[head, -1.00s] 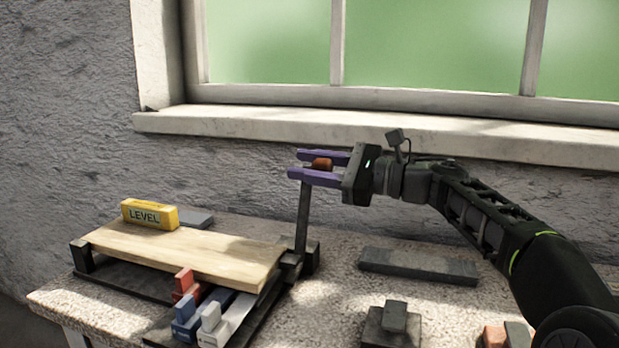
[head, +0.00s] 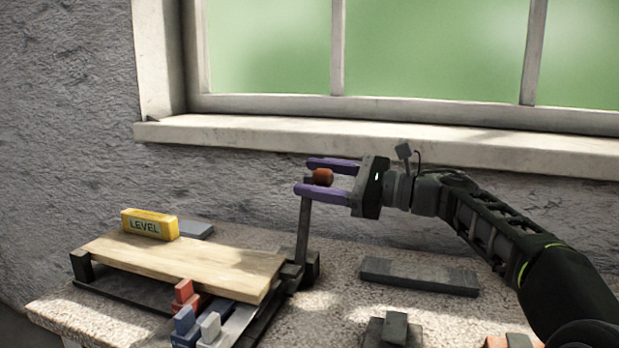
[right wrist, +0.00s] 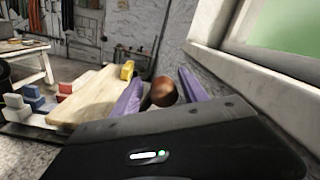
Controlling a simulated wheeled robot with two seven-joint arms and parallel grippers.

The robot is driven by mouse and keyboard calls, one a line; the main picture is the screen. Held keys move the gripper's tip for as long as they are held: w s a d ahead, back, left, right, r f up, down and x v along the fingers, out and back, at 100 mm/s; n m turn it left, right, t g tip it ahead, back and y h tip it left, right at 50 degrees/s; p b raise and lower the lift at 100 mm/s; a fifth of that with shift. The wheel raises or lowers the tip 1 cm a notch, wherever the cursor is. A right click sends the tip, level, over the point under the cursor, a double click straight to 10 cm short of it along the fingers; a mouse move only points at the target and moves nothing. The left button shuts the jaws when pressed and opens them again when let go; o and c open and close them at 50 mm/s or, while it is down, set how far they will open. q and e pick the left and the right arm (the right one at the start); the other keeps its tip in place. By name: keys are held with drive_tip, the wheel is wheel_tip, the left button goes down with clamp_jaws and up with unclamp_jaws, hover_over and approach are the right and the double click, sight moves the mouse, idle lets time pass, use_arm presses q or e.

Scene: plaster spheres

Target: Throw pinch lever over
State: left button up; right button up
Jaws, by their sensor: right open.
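The pinch lever (head: 303,228) is a dark upright bar at the right end of the wooden board (head: 185,258), with a red-brown knob (head: 323,176) at its top. My right gripper (head: 310,176) is open, with its two purple fingers on either side of the knob. In the right wrist view the knob (right wrist: 163,91) sits between the fingers, with a gap seen on at least one side. Whether a finger touches it I cannot tell. My left gripper is not in view.
A yellow level (head: 150,224) stands on the board's far left. Red, blue and white blocks (head: 186,318) sit in front of the board. A dark flat bar (head: 419,275) and a small dark block (head: 394,330) lie on the right of the table. The window sill (head: 380,145) runs behind.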

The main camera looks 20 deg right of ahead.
drive_tip(key=v, duration=0.6)
drive_tip(key=shift+s+d, duration=0.15)
drive_tip(key=shift+d, duration=0.05)
